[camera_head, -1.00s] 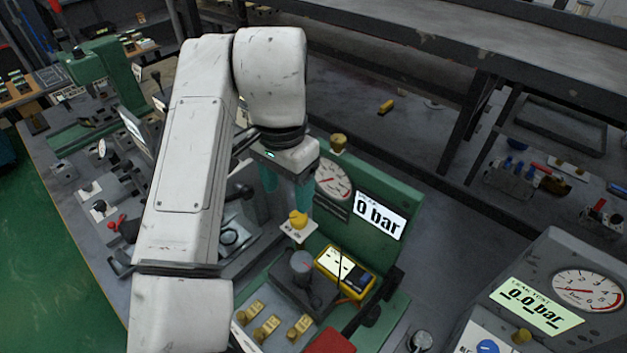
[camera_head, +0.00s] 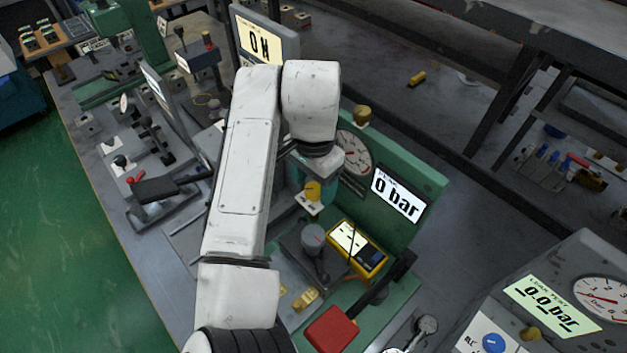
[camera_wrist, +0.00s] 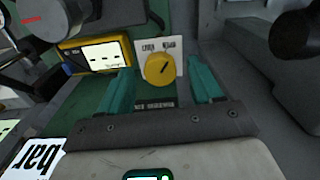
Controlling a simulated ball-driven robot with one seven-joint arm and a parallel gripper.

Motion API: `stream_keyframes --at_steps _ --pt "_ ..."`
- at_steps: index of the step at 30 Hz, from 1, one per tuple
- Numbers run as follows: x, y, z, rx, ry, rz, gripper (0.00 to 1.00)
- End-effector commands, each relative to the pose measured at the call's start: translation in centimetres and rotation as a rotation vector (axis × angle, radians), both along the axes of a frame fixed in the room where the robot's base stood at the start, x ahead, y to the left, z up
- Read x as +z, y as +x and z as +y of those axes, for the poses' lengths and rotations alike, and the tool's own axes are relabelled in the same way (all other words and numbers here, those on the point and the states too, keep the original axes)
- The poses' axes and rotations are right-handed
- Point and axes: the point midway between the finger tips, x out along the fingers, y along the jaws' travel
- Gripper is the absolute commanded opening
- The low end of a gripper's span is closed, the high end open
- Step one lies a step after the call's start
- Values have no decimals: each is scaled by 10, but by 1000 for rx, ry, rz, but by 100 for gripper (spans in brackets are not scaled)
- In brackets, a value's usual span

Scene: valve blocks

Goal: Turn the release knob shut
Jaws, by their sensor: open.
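The release knob is a round yellow knob (camera_wrist: 160,68) with a dark pointer line, on a white label plate (camera_wrist: 172,46) with dark lettering. In the wrist view the pointer slants up to the right. The knob also shows in the head view (camera_head: 313,190), just below my wrist. My gripper (camera_wrist: 165,84) is open, with its two teal fingers on either side of the knob in the wrist view. I see gaps between the fingers and the knob, and no contact.
A green panel carries a dial gauge (camera_head: 354,158) and a "0 bar" display (camera_head: 398,195). A yellow meter (camera_head: 357,249), a grey cylinder (camera_head: 315,240) and a red block (camera_head: 331,329) on a dark lever stand close by. A leak test console (camera_head: 560,290) stands at the lower right.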

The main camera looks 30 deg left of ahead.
Motion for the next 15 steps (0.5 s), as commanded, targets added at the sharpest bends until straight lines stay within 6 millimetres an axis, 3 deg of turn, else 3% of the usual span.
stream_keyframes --at_steps 11,15 --pt "-7 0 0 0 0 1 65" --pt "-6 0 0 0 0 1 52"
